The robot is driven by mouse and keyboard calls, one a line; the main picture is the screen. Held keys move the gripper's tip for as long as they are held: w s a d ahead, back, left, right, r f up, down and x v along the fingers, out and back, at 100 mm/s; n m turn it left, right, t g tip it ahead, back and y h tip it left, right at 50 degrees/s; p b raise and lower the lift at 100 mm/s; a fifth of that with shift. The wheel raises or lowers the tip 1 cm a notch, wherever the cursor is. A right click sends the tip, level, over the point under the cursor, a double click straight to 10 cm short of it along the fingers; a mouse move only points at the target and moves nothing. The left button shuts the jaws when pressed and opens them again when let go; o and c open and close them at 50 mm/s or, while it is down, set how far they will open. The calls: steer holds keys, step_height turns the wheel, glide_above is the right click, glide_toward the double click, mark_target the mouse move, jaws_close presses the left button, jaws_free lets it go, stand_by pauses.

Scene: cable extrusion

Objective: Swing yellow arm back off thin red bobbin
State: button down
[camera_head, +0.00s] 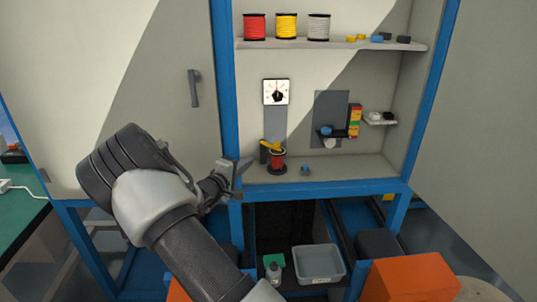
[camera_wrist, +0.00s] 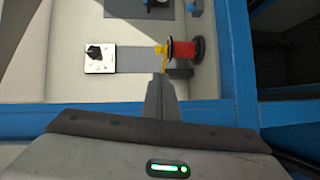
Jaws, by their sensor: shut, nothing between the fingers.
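The thin red bobbin (camera_head: 277,160) stands on a dark holder on the lower shelf of the cabinet. The yellow arm (camera_head: 270,146) lies across the top of the bobbin in the head view. In the wrist view the red bobbin (camera_wrist: 184,50) shows sideways, with the yellow arm (camera_wrist: 163,57) along its left end. My gripper (camera_head: 240,166) is shut and empty, to the left of the bobbin at the cabinet's blue post. In the wrist view its shut fingers (camera_wrist: 160,82) point toward the yellow arm. I cannot tell whether they touch it.
A white dial (camera_head: 276,92) is on the back wall above the bobbin. A small blue-grey knob (camera_head: 305,169) sits to its right. Several spools stand on the upper shelf (camera_head: 330,44). The blue post (camera_head: 226,100) borders the opening on the left. A grey bin (camera_head: 318,264) lies below.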

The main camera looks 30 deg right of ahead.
steer(key=shift+s+d+f+n+h, duration=0.2)
steer(key=shift+d+f+n+h, duration=0.1)
steer(key=shift+d+f+h, duration=0.35)
steer(key=shift+r, duration=0.1)
steer(key=b, duration=0.3)
glide_toward(283, 151)
steer(key=w+r, duration=0.1)
steer(key=w+d+r, duration=0.1)
steer(key=w, duration=0.1)
steer(key=shift+w+d+r, duration=0.15)
steer(key=shift+r, duration=0.2)
steer(key=shift+x, duration=0.8)
steer(key=shift+d+n+t+y+b, duration=0.35)
steer(key=shift+d+n+t+y, duration=0.25)
steer(key=shift+t, duration=0.1)
steer(key=shift+d, duration=1.3)
steer(key=shift+w+d+b, duration=0.15)
steer(key=shift+d+b, duration=0.1)
steer(key=shift+d, duration=0.25)
steer(key=shift+w+d+b, duration=0.2)
steer(key=shift+d, duration=0.25)
steer(key=shift+x, duration=1.2)
